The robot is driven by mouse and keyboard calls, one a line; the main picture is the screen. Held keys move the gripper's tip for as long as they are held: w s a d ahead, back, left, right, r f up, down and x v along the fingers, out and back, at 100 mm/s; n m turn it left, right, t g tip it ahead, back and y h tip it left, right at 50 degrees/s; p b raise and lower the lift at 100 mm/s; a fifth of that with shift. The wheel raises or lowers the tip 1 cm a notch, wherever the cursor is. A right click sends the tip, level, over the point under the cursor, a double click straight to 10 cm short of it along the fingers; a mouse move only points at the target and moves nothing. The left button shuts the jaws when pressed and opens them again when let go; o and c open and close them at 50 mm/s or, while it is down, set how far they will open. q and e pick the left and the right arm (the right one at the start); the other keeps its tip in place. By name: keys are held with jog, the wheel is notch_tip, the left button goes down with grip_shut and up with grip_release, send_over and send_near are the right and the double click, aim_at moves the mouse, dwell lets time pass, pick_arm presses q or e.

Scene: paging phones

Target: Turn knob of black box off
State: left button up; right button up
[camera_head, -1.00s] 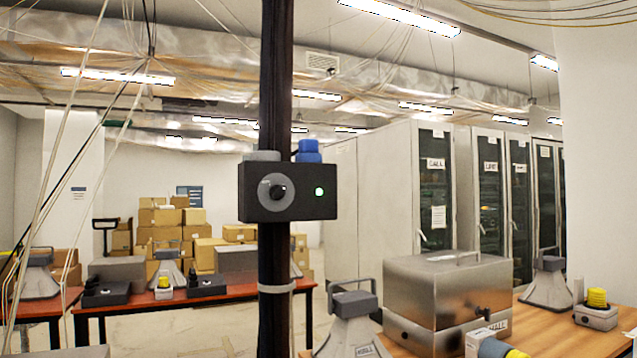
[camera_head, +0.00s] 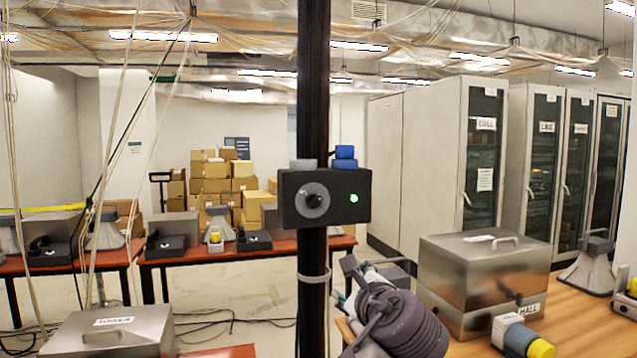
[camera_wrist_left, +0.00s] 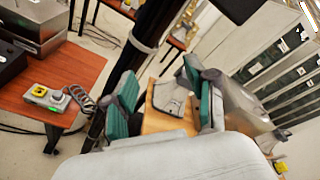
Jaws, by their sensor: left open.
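The black box (camera_head: 345,187) is mounted on a dark upright pole (camera_head: 313,95) near the middle of the head view. Its front carries a round grey dial with a black knob (camera_head: 312,201) and a lit green light (camera_head: 354,198). Blue and grey parts sit on its top. My left gripper (camera_head: 362,274) is below and slightly right of the box, apart from it. In the left wrist view its teal-padded fingers (camera_wrist_left: 163,103) are spread and empty, with the pole (camera_wrist_left: 150,32) beyond them. My right gripper is not in view.
A metal case (camera_head: 484,262) stands on the wooden table (camera_head: 590,318) at right. Another metal case (camera_head: 112,330) is at lower left. Hanging cables (camera_head: 112,150) run down at left. A red table (camera_head: 200,262) stands behind. Space directly in front of the box looks clear.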

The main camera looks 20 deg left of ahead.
pick_arm(q)
jog(key=t+y+p, duration=0.1)
jog(key=y, duration=0.1)
send_near(316, 203)
jog(key=v, duration=0.4)
jog(key=p+x, duration=0.6)
jog(key=x, duration=0.6)
jog(key=shift+w+a+r+p, duration=0.1)
jog(key=shift+w+p, duration=0.05)
jog(key=shift+p, duration=0.25)
jog(key=shift+w+a, duration=0.25)
jog(key=shift+w, duration=0.15)
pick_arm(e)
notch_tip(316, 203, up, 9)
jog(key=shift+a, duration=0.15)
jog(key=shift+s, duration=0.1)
pick_arm(q)
grip_shut()
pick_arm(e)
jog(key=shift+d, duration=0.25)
